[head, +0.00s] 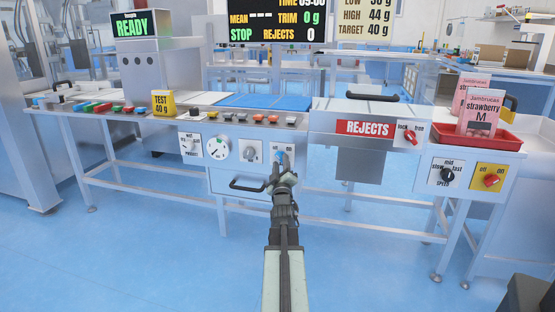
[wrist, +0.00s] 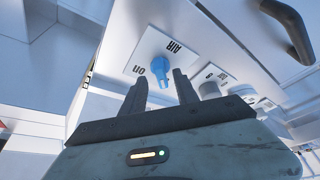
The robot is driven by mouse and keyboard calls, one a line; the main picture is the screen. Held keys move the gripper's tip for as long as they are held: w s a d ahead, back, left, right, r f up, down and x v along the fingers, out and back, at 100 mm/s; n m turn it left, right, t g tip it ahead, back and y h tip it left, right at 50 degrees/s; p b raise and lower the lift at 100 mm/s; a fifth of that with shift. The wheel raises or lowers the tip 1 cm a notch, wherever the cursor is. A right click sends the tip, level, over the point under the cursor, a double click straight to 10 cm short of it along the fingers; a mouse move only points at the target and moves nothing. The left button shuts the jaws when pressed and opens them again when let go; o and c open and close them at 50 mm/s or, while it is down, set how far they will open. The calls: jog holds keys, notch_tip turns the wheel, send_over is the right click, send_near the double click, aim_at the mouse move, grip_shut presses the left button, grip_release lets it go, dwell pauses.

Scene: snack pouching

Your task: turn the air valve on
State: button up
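The air valve is a blue knob (wrist: 160,68) on a white plate (wrist: 150,45) marked "AIR" and "on". In the head view only a little blue of it (head: 277,156) shows past my gripper (head: 282,163), on the front panel of the machine. In the wrist view my gripper (wrist: 160,82) is open, with one finger on each side of the near part of the knob. Whether the fingers touch the knob cannot be told. Its turned position is hard to read.
Left of the valve are a grey knob (head: 249,151) and a round dial (head: 218,147). A black handle (head: 248,185) juts out below. To the right are a REJECTS box (head: 362,160), a speed knob (head: 447,175) and a red switch (head: 491,180). The floor in front is clear.

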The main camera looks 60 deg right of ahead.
jog(key=shift+x, duration=1.15)
jog(key=shift+w, duration=0.1)
jog(key=shift+a, duration=0.1)
grip_shut()
jog(key=shift+a, duration=0.1)
